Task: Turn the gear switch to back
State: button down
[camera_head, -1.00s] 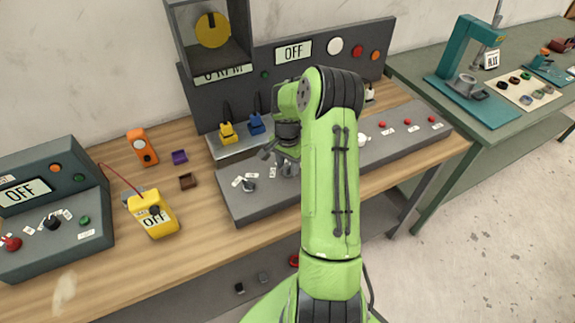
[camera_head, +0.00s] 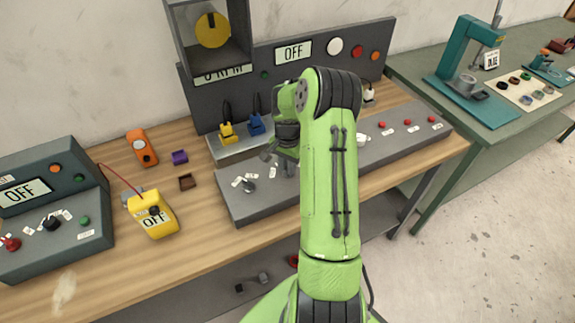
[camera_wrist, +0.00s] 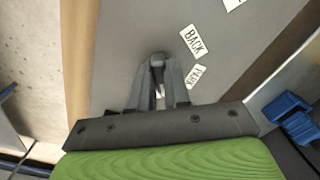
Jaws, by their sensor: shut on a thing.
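In the wrist view my gripper (camera_wrist: 158,68) is closed around a small dark knob, the gear switch (camera_wrist: 157,59), on the grey panel (camera_wrist: 130,25). A white label reading BACK (camera_wrist: 193,40) lies to the upper right of the fingertips. A second label (camera_wrist: 196,76) sits just right of the fingers, tilted and hard to read. In the head view my gripper (camera_head: 287,158) is low over the long grey console (camera_head: 235,207), and my arm hides much of it. The exact turn of the switch is hard to tell.
Another knob (camera_head: 248,186) with labels sits left of my gripper on the console. Blue (camera_head: 256,125) and yellow (camera_head: 227,131) plugs stand behind it. Red buttons (camera_head: 407,122) lie to the right. A yellow meter (camera_head: 154,215) stands on the wooden bench at left.

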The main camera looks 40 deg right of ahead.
jog(key=n+b, duration=0.1)
jog(key=n, duration=0.5)
jog(key=shift+s+d+n, duration=0.1)
jog(key=shift+n, duration=0.2)
jog(key=n, duration=0.3)
jog(key=shift+n+b, duration=0.4)
jog(key=n, duration=0.3)
jog(key=shift+d+n+b, duration=0.15)
jog(key=shift+n+b, duration=0.15)
jog(key=n, duration=0.4)
jog(key=shift+d+b, duration=0.1)
jog(key=shift+b, duration=0.3)
jog(key=n, duration=0.5)
jog(key=shift+b, duration=0.4)
jog(key=shift+n, duration=0.3)
jog(key=c, duration=1.1)
grip_release()
